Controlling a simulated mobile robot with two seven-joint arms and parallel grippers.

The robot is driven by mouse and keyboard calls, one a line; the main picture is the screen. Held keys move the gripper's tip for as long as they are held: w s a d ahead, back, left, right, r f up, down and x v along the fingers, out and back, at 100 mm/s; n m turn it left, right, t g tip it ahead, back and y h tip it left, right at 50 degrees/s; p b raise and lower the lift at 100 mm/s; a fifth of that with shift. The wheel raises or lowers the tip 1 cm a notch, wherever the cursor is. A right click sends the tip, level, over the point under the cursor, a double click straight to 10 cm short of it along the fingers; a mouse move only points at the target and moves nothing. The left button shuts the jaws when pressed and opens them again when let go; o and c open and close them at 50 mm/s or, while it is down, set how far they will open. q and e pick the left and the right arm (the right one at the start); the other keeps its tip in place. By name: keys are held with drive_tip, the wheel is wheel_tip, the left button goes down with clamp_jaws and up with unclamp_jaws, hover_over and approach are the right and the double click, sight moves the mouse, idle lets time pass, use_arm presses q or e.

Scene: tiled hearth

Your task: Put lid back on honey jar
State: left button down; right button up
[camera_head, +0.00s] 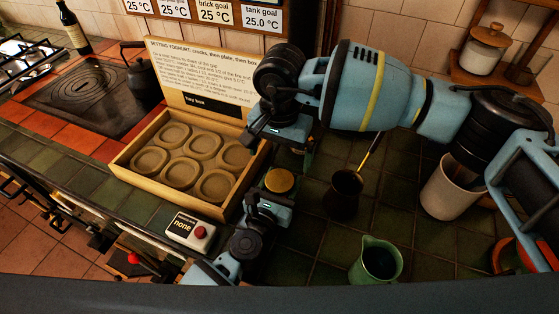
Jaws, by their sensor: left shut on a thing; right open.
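A small round thing with a golden-yellow top (280,181), which looks like the honey jar, stands upright near the middle of the green tiled counter. I cannot tell whether the gold is its lid or the honey inside. My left gripper (276,207) reaches in from below and is shut on its near side. Its lower body is mostly hidden by the gripper. My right gripper (283,142) is open above and behind it, apart from the golden top. No separate lid shows clearly.
A dark long-handled pot (343,197), a green jug (376,262) and a cream crock (447,190) stand right. A black kettle (141,75) stands back left.

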wheel_tip(320, 180, up, 8)
idle(0.4)
drive_tip(key=shift+r, duration=0.1)
use_arm(q)
drive_tip(key=shift+c, duration=1.9)
unclamp_jaws()
use_arm(e)
drive_tip(key=shift+s, duration=0.1)
use_arm(q)
drive_tip(key=v, duration=0.6)
drive_tip(key=shift+s+a, duration=0.1)
drive_tip(key=shift+s, duration=0.15)
drive_tip(key=shift+s+a, duration=0.25)
drive_tip(key=shift+s, duration=0.4)
use_arm(e)
drive_tip(key=shift+f, duration=0.5)
